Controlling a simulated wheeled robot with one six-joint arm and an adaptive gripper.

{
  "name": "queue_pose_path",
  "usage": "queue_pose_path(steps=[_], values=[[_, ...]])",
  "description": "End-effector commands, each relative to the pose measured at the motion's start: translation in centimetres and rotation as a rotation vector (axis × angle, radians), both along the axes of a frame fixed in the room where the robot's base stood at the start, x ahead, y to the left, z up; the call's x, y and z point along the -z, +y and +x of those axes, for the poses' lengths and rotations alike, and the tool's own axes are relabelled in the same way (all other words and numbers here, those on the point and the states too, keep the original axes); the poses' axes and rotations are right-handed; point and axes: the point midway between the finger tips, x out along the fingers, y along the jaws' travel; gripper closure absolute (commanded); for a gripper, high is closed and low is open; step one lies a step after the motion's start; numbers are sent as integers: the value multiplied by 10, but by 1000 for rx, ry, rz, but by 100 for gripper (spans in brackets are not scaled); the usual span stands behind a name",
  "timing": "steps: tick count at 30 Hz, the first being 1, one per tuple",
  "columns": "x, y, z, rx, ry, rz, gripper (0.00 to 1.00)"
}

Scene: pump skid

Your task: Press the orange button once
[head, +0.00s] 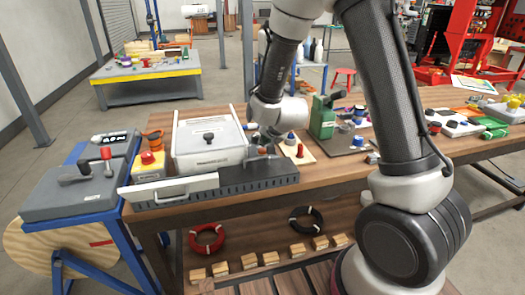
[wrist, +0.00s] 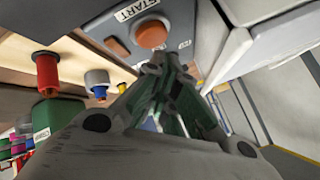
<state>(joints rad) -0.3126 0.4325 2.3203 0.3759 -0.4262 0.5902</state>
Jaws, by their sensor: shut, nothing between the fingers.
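The orange button (wrist: 151,34) is a round cap on a grey housing (wrist: 185,15) beside a START label (wrist: 133,9), in the wrist view. My gripper (wrist: 168,62) is shut and empty, its fingertips close to the button's lower edge in that picture. I cannot tell whether they touch it or whether the button is pressed in. In the head view my gripper (head: 264,148) is low over the grey unit at the bench's front edge. I cannot make out the orange button there.
A white lidded case (head: 208,145) stands left of my gripper. A yellow box with a red button (head: 148,158) is farther left. A board with red and blue pegs (head: 296,148) and a green block (head: 322,122) stand to the right. Red and black rings lie on the lower shelf.

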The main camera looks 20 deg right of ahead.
Motion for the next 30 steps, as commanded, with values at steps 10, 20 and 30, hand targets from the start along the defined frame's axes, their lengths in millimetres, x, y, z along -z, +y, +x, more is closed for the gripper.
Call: queue_pose_path(steps=[10, 20, 30], values=[[0, 0, 0, 0, 0, 0, 100], [7, 0, 0, 1, 0, 1, 100], [8, 0, 0, 0, 0, 0, 100]])
